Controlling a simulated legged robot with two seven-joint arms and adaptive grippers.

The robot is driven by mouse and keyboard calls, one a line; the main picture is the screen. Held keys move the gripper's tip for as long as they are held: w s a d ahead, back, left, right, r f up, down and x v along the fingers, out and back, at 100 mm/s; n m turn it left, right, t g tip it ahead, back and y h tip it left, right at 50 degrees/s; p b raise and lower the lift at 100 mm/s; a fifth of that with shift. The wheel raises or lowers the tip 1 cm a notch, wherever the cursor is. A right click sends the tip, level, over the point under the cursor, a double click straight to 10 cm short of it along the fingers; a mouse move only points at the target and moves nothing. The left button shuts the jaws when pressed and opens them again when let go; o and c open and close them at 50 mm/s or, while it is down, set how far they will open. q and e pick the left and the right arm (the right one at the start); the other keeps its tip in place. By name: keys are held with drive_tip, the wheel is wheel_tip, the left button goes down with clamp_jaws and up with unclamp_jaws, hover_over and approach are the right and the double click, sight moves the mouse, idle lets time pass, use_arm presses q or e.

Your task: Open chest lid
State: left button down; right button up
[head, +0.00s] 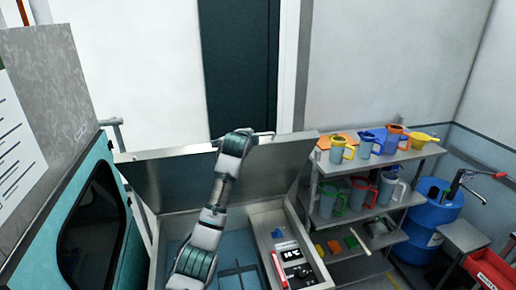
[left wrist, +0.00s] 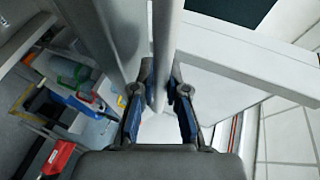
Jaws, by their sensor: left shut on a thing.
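The grey chest lid (head: 170,178) stands raised and tilted back in the head view, with the chest (head: 262,215) open beneath it. My left arm reaches up across the lid to its top edge, where part of a thin handle bar (head: 263,133) shows. In the left wrist view my left gripper (left wrist: 160,92) is shut on the round metal handle bar (left wrist: 161,45), with a finger on each side. The fingertips are hidden in the head view. My right gripper is in neither view.
A shelf rack (head: 405,157) with several coloured jugs stands close on the right, beside a blue barrel (head: 430,222). A teal cabinet (head: 118,185) stands close on the left.

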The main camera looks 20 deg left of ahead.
use_arm(q)
drive_tip(key=shift+w+a+r, duration=0.15)
drive_tip(key=shift+w+a, duration=0.1)
drive_tip(key=shift+w, duration=0.1)
drive_tip(key=c, duration=1.2)
unclamp_jaws()
drive_tip(key=shift+w, duration=0.1)
drive_tip(key=v, duration=1.2)
drive_tip(key=shift+a, duration=0.1)
